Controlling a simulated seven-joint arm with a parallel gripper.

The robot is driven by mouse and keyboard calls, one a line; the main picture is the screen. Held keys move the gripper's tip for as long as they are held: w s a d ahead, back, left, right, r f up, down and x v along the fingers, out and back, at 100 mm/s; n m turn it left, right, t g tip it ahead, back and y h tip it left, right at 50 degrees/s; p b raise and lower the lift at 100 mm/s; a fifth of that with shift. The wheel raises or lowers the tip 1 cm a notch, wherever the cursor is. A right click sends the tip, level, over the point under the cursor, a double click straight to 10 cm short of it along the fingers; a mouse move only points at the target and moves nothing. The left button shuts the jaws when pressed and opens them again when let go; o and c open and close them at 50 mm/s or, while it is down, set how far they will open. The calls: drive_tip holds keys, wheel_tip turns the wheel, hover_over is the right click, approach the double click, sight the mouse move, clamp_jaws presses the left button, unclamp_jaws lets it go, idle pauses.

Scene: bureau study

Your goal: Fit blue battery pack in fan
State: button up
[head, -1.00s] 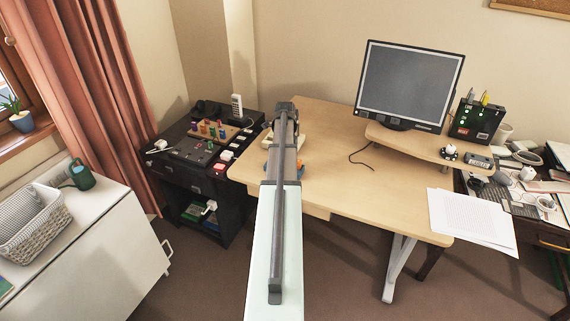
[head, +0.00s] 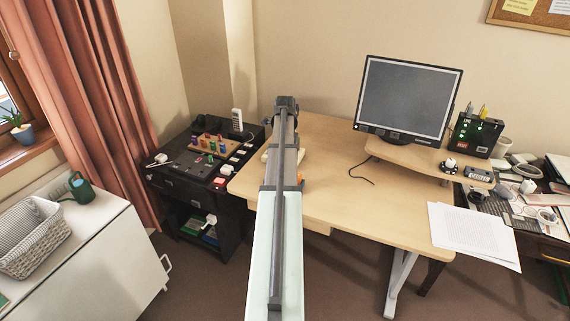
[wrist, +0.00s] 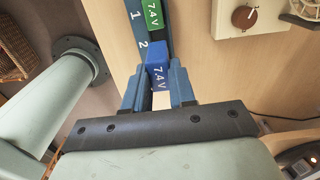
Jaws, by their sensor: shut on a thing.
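In the wrist view, the blue battery pack (wrist: 157,62), marked 7.4 V, is between the two fingers of my gripper (wrist: 158,88), which is shut on it. The pack is at the place marked 2 on a dark blue rack (wrist: 134,33). I cannot tell whether it is seated there or just lifted. A white base with a brown knob (wrist: 245,17) and the edge of a wire cage (wrist: 305,12) at the top right look like part of the fan. In the head view my arm hides the gripper, pack and most of the fan.
A green pack (wrist: 153,16) marked 7.4 V sits at the rack's place 1. The wooden desk (head: 335,200) is mostly bare right of my arm. A monitor (head: 408,100) and papers (head: 472,235) are farther right. A dark cabinet (head: 215,190) stands left.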

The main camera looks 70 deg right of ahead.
drive_tip(key=shift+w+r, duration=0.15)
drive_tip(key=shift+r, duration=0.7)
drive_tip(key=w+d+f, duration=0.2)
drive_tip(key=w+d, duration=0.4)
drive_tip(key=w+d+f, duration=0.3)
drive_tip(key=w+d, duration=0.3)
drive_tip(key=d, duration=0.1)
drive_tip(key=shift+w+f, duration=0.2)
drive_tip(key=shift+f, duration=0.15)
drive_tip(key=shift+f, duration=1.65)
idle(0.3)
drive_tip(key=o, duration=1)
drive_tip(key=shift+o, duration=0.4)
drive_tip(key=shift+o, duration=0.8)
